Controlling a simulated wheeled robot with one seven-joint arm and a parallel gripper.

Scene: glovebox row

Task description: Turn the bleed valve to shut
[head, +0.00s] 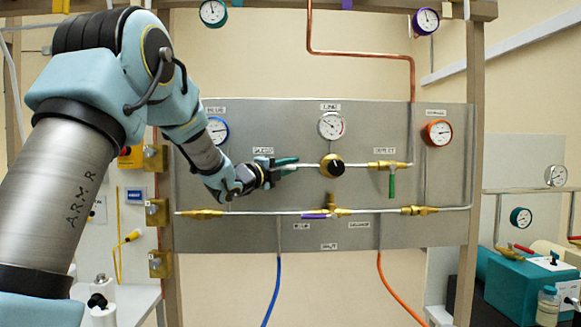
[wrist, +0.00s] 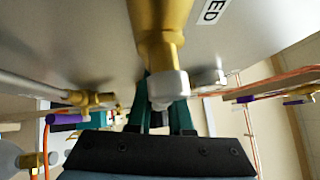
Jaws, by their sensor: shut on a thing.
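The bleed valve (wrist: 160,30) has a brass body with a grey nut in the wrist view, close against the panel. A label (wrist: 214,10) ending in "ED" is beside it. My gripper (wrist: 158,118) has its two teal fingers either side below the nut, shut on the valve's handle. The handle is mostly hidden between the fingers, so its angle cannot be told. In the head view my gripper (head: 284,163) reaches from the left to the upper pipe, under a small label (head: 263,150), and covers the valve there.
The grey panel (head: 225,238) carries a black-knobbed regulator (head: 333,166) just right of my gripper. An outlet valve with a green handle (head: 392,186) is farther right. A purple handle (head: 315,216) lies along the lower pipe. Gauges and a copper pipe (head: 360,54) are above.

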